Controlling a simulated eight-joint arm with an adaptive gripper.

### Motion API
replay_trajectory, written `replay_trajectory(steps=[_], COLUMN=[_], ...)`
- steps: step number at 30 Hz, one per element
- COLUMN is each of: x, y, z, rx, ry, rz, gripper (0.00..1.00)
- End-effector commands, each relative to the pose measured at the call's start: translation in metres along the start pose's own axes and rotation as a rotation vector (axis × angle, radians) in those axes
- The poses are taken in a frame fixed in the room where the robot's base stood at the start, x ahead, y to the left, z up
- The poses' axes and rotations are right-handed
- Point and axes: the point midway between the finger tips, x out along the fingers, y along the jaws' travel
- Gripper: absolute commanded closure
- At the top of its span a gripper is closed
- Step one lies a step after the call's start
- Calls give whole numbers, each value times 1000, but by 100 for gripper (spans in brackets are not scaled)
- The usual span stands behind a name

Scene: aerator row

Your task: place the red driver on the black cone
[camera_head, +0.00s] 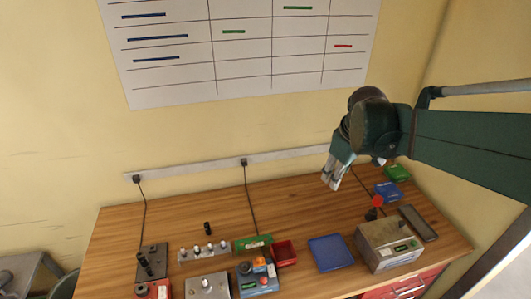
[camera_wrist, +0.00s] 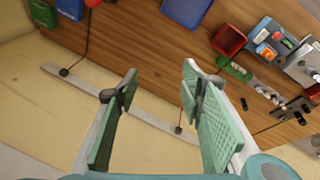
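My gripper (camera_head: 331,184) hangs above the back right of the wooden table, pointing down. In the wrist view its two green-padded fingers (camera_wrist: 160,85) stand wide apart with nothing between them. A red round-topped piece (camera_head: 377,201), which may be the red driver, stands at the back of the grey metal box; a dark part shows under it. Its red top also shows at the upper edge of the wrist view (camera_wrist: 93,3). A small black upright piece (camera_head: 207,228), possibly the black cone, stands behind the row of fittings; I cannot tell its shape.
The grey metal box (camera_head: 388,249) stands at right, a blue tray (camera_head: 330,252) left of it. A red bin (camera_head: 284,253), a green box (camera_head: 253,242), a row of light fittings (camera_head: 203,251) and a dark plate (camera_head: 153,263) fill the front left. The back middle of the table is clear.

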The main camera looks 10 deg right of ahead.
Motion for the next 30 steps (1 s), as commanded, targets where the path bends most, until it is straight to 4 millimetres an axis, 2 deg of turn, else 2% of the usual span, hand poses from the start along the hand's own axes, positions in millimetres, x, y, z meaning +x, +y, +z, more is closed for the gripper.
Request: replay_trajectory(steps=[3,15,30], x=[-11,-40,-57], y=[-25,-97,-178], z=[0,8,30], rx=[43,209,415], ry=[29,134,274], rz=[11,30,3], gripper=[61,61,61])
